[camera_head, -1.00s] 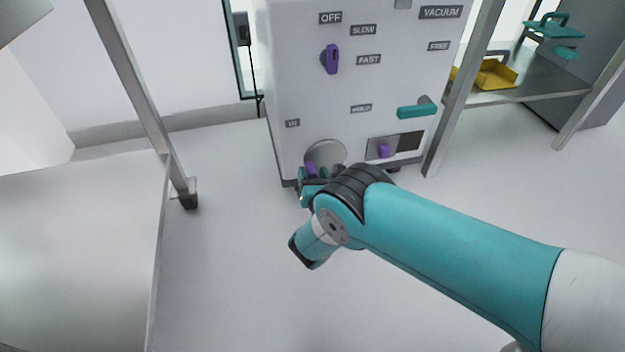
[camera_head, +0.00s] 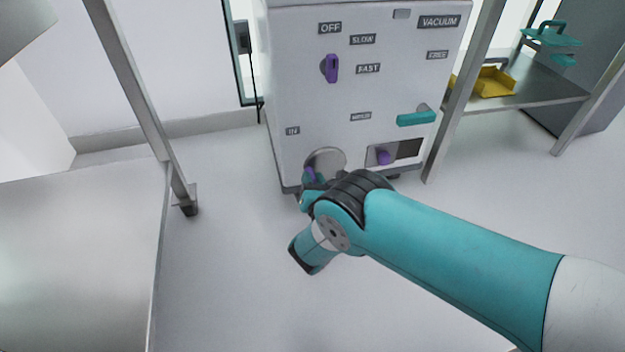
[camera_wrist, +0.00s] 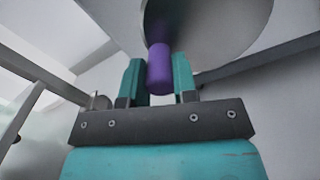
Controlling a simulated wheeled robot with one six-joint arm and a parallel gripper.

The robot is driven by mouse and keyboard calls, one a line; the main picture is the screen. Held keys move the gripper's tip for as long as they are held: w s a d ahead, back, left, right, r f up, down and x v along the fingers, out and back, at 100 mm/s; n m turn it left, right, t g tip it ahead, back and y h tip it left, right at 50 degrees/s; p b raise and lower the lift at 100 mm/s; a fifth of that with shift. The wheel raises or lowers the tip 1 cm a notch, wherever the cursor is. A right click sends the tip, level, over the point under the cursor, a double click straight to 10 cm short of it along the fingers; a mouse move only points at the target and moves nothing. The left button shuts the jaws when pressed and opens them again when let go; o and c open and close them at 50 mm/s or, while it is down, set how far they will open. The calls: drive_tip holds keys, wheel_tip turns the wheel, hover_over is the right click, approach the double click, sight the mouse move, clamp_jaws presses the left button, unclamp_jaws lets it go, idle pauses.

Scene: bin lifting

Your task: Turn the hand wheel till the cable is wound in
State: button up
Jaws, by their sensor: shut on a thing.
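The hand wheel (camera_head: 325,158) is a round grey disc low on the front of a white machine cabinet (camera_head: 300,95). A purple crank knob (camera_wrist: 160,68) sticks out from the wheel (camera_wrist: 225,30). My gripper (camera_wrist: 159,78) is shut on this knob, with one teal finger on each side of it. In the head view my gripper (camera_head: 310,178) is at the wheel's lower left, partly hidden by my wrist. My arm covers part of the wheel's lower edge. I cannot make out the cable being wound.
The cabinet also carries a purple selector knob (camera_head: 331,68), a teal lever (camera_head: 416,118) and a purple slider (camera_head: 383,157). A metal table (camera_head: 80,250) stands at left. A shelf at right holds a yellow tray (camera_head: 494,84). Floor below my arm is clear.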

sight(327, 153)
drive_tip(key=r+m+p, duration=0.1)
drive_tip(key=m+p, duration=0.1)
drive_tip(key=m, duration=0.1)
drive_tip(key=shift+d+r, duration=0.1)
drive_tip(key=shift+r, duration=0.3)
drive_tip(key=m+p, duration=0.1)
drive_tip(key=r+m+p, duration=0.1)
drive_tip(key=m, duration=0.1)
drive_tip(key=shift+d, duration=0.25)
drive_tip(key=m+p, duration=0.1)
drive_tip(key=m, duration=0.1)
drive_tip(key=d+r+m+p, duration=0.1)
drive_tip(key=m+p, duration=0.1)
drive_tip(key=m, duration=0.1)
drive_tip(key=shift+w+d+r+m+p, duration=0.25)
drive_tip(key=shift+w+r+m+p, duration=0.05)
drive_tip(key=shift+r, duration=0.1)
drive_tip(key=m+p, duration=0.1)
drive_tip(key=d+m+p, duration=0.1)
drive_tip(key=m, duration=0.1)
drive_tip(key=shift+w+d+r, duration=0.15)
drive_tip(key=shift+r, duration=0.15)
drive_tip(key=shift+w+d+m+p, duration=0.15)
drive_tip(key=shift+d+m+p, duration=0.3)
drive_tip(key=shift+m, duration=0.5)
drive_tip(key=shift+w+d+m+p, duration=0.1)
drive_tip(key=shift+d+m+p, duration=0.15)
drive_tip(key=shift+m+p, duration=0.55)
drive_tip(key=shift+f+m, duration=0.1)
drive_tip(key=shift+m, duration=0.15)
